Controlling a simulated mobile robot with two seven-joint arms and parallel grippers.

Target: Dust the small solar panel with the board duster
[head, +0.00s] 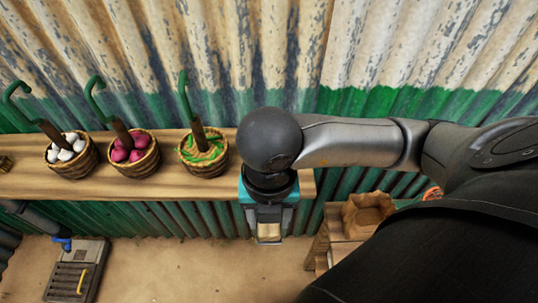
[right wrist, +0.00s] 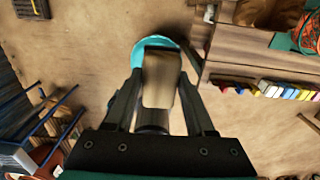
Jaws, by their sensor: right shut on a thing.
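My right gripper (head: 268,234) hangs just in front of the wooden shelf, pointing down, and is shut on a beige-brown block. This block, which looks like the board duster (right wrist: 160,78), sits between the two fingers in the right wrist view. It also shows at the fingertips in the head view (head: 268,230). Its lower face is hidden. A cyan rounded edge (right wrist: 153,42) shows beyond it; I cannot tell whether it belongs to the block. I cannot pick out the small solar panel for certain in either view. My left gripper is not in view.
The wooden shelf (head: 100,182) carries several hooked baskets, including one with green pods (head: 203,153). A wooden stand (right wrist: 255,58) with a row of coloured sticks (right wrist: 275,90) is at right. A dark grate with a yellow handle (head: 75,280) lies on the floor. Blue-framed items (right wrist: 30,135) stand at left.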

